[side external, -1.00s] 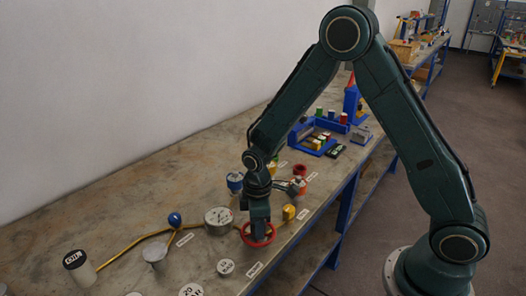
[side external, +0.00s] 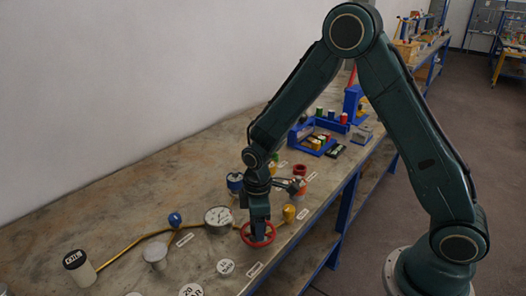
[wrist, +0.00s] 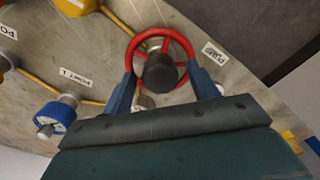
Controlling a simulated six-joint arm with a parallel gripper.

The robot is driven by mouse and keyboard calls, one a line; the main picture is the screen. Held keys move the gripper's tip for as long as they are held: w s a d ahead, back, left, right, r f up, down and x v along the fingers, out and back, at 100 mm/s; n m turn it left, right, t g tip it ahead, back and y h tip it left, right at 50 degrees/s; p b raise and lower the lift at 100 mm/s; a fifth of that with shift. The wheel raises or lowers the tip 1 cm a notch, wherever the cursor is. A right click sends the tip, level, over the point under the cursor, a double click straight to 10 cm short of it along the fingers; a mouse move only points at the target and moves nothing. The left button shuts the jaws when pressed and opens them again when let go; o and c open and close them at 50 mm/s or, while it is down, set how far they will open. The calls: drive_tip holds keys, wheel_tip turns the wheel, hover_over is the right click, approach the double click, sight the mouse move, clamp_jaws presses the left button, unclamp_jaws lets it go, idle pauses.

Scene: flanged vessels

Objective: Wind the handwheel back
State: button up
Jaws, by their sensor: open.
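The red handwheel (side external: 258,235) lies near the front edge of the bench, and my gripper (side external: 260,236) is right over it, pointing down. In the wrist view the handwheel (wrist: 143,47) shows as a red ring with spokes and a dark round hub. My gripper's two blue fingers (wrist: 165,85) are spread apart, one on each side of the wheel, at or just outside its rim. I cannot tell whether they touch the rim. A label reading PUMP (wrist: 214,53) lies beside the wheel.
A yellow fitting (side external: 289,213) is close on the right. Blue trays (side external: 318,143) stand farther back.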

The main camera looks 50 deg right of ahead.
wheel_tip(320, 180, up, 13)
idle(0.6)
drive_tip(key=shift+r, duration=0.15)
drive_tip(key=s+d+r+m+t, duration=0.2)
drive_tip(key=s+r+m, duration=0.2)
drive_tip(key=s, duration=0.7)
drive_tip(key=s+d+r+m+t, duration=0.3)
drive_tip(key=s+r+m, duration=0.2)
drive_tip(key=s+r, duration=0.4)
drive_tip(key=shift+s+t, duration=0.3)
drive_tip(key=shift+s, duration=0.55)
idle(0.3)
